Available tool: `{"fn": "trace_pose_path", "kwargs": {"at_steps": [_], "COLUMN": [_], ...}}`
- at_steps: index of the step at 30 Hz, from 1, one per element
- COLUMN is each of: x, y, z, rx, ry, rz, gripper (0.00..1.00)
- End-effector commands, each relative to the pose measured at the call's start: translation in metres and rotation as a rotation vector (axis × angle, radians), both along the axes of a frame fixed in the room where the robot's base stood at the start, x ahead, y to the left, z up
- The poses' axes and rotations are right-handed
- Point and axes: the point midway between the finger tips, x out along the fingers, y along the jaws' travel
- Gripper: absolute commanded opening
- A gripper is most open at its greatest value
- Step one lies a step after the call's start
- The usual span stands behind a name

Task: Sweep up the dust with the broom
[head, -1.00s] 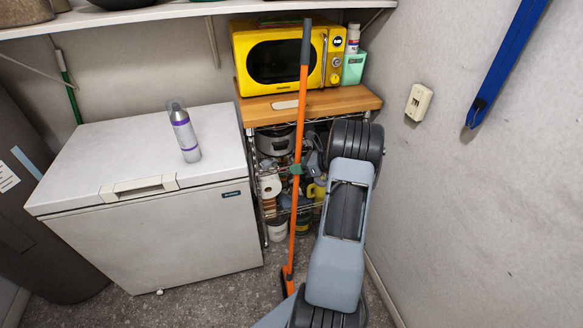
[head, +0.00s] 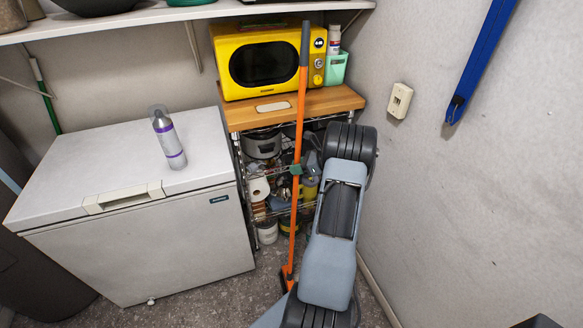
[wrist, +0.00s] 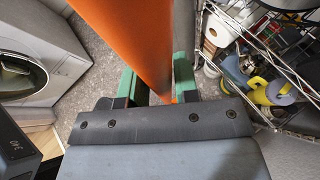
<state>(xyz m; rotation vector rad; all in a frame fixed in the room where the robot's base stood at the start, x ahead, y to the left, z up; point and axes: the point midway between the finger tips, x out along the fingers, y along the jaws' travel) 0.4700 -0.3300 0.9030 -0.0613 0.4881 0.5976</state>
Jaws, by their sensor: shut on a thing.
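The broom (head: 300,120) has a long orange handle with a dark grip at the top. It stands nearly upright in the head view, in front of the wire rack, with its head (head: 287,277) low near the floor. Part of the broom head is hidden by my arm. My gripper (head: 296,169) has green fingers shut around the middle of the handle. In the wrist view the orange handle (wrist: 130,40) runs up between the green fingertips (wrist: 157,86). I cannot make out any dust on the visible floor (head: 215,290).
A white chest freezer (head: 150,245) with a spray can (head: 168,140) on it stands at left. A wire rack (head: 258,192) with a wooden top (head: 345,100) and yellow microwave (head: 265,62) stands behind the broom. A wall (head: 470,190) closes the right side. Floor shows in front of the freezer.

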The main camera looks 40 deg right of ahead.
Motion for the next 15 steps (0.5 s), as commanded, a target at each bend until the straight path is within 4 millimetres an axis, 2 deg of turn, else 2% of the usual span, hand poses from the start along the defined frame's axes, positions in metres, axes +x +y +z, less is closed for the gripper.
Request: {"fn": "trace_pose_path", "kwargs": {"at_steps": [10,15], "x": [-0.0004,-0.0047], "y": [-0.0017,-0.0094], "z": [0.0014,0.0019], "rx": [-0.004,-0.010], "ry": [-0.003,0.000], "rz": [0.001,0.002], "gripper": [0.00,0.00]}}
